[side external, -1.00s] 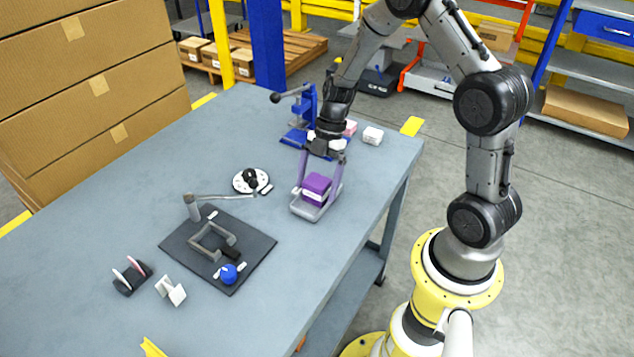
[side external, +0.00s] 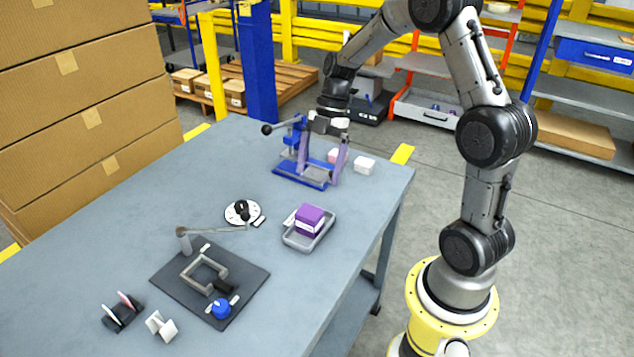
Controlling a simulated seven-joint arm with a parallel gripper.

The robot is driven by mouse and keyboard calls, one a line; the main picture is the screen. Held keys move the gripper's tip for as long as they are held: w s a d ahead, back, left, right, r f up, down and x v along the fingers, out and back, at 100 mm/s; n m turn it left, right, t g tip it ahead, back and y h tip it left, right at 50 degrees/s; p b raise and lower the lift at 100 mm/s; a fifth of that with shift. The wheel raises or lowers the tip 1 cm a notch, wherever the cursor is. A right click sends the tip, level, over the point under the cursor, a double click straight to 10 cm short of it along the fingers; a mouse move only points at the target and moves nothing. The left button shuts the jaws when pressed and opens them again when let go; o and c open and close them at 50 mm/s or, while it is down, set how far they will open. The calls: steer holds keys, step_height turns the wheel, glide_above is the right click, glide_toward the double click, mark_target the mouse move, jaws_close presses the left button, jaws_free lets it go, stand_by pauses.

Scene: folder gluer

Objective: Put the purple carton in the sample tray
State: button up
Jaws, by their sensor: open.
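The purple carton (side external: 310,217) sits in the grey sample tray (side external: 303,243) on the right part of the table. The carton has a white band on its side and stands inside the tray's rim. My gripper (side external: 321,176) is open, its lilac fingers spread apart with nothing seen between them. It is apart from the carton, above and behind it in the side external view, in front of the blue press.
The blue lever press (side external: 290,172) stands behind my gripper. A round white dial (side external: 243,213) and a black mat (side external: 209,284) with a grey frame lie left of the tray.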

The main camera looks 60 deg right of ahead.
steer(key=s+a+r+m+t+h, duration=0.2)
steer(key=s+a+r+m+h, duration=0.1)
steer(key=s+a+r+m, duration=0.5)
steer(key=s+a+r+m+t+h, duration=0.1)
steer(key=s+a+r+m+t, duration=0.1)
steer(key=s+m, duration=0.8)
step_height(320, 180, up, 2)
steer(key=shift+s+a+r+t, duration=0.1)
steer(key=shift+s+a+t, duration=0.15)
steer(key=shift+t, duration=0.55)
stand_by(0.6)
